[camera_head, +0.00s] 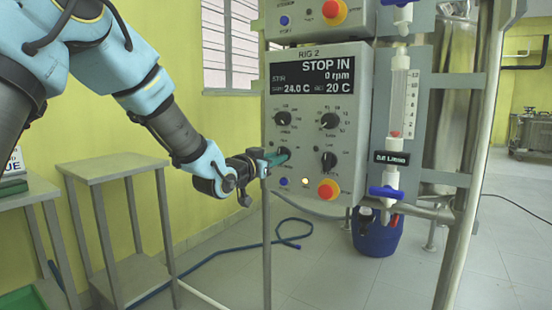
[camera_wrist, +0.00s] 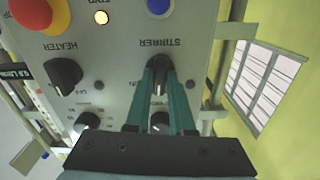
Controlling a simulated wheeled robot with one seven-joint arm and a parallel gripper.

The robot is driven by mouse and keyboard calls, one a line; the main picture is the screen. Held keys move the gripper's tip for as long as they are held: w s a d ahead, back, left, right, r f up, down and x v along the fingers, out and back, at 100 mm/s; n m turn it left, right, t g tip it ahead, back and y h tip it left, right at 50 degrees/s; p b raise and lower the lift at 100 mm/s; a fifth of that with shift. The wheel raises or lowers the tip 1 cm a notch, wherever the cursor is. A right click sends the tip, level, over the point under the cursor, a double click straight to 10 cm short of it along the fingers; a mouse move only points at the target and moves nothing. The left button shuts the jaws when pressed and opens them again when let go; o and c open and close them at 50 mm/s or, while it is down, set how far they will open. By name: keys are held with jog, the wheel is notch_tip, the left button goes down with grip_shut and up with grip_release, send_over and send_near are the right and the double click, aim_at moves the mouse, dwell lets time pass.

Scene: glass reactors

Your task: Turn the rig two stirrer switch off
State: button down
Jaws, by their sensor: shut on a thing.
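The rig two panel (camera_head: 300,60) faces me, labelled RIG 2. Its display (camera_head: 312,77) reads STOP IN, 0 rpm, 24.0 C and 20 C. The stirrer switch (camera_wrist: 158,78) is a black knob beside its STIRRER label, upside down in the wrist view. My gripper (camera_head: 277,157) reaches the panel's lower left from the left. In the wrist view its teal fingers (camera_wrist: 160,72) are shut on the stirrer switch, one on each side. The fingers partly hide the knob, and its pointer setting is hard to read.
The heater knob (camera_wrist: 65,75) sits beside the stirrer switch. A red stop button (camera_head: 328,190), a lit amber lamp (camera_head: 305,181) and a blue button (camera_head: 283,181) lie below. A metal frame post (camera_head: 266,240) stands close to my gripper. A glass column (camera_head: 402,100) is at the right.

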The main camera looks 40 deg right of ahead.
jog(key=shift+n, duration=0.5)
jog(key=shift+f, duration=0.1)
jog(key=c, duration=0.8)
grip_release()
jog(key=v, duration=1.1)
